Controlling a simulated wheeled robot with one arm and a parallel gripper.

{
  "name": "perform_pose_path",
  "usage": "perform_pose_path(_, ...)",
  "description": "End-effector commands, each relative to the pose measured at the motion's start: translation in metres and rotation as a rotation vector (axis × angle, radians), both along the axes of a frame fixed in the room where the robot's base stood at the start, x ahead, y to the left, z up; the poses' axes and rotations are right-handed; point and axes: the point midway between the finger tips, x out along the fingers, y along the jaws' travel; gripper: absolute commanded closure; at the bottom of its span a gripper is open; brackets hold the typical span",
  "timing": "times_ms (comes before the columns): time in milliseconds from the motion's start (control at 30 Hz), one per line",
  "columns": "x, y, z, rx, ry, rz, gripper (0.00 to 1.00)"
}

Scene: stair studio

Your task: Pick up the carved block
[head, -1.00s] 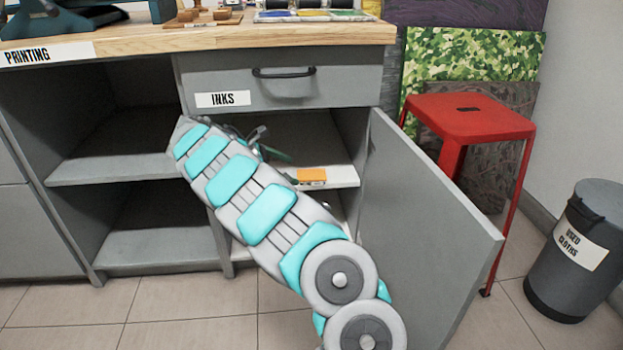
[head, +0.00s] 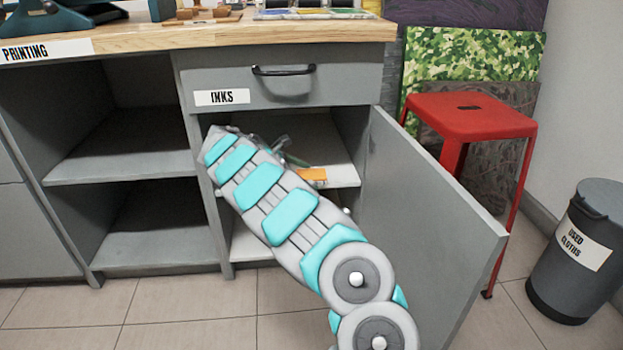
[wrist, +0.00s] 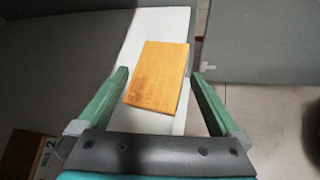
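An orange-brown block (wrist: 158,76) lies flat on a white shelf (wrist: 161,24) inside the open cupboard under the INKS drawer. Its top looks plain in the wrist view; I cannot make out any carving. In the head view the block (head: 313,174) shows near the shelf's front edge, partly hidden by my arm. My gripper (wrist: 161,82) is open, with one green finger on each side of the block's near part. A gap shows between each finger and the block. In the head view my gripper (head: 292,155) is mostly hidden behind my arm.
The open cupboard door (head: 425,215) stands out to the right of my arm. A red stool (head: 470,118) and a used-cloths bin (head: 582,250) are further right. The INKS drawer (head: 285,85) is shut above. Open shelves (head: 125,168) lie to the left.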

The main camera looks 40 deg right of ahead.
Motion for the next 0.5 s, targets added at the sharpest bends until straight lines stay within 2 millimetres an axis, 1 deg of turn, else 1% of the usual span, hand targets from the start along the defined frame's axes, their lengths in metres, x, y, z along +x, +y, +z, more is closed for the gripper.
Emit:
perform_pose_path(33, 0.0, 0.0001, 0.0001, 0.0, 0.0, 0.0, 0.06)
perform_pose_path(67, 0.0, 0.0001, 0.0001, 0.0, 0.0, 0.0, 0.09)
perform_pose_path(500, 0.0001, 0.0001, 0.0001, 0.001, 0.0, 0.0, 0.58)
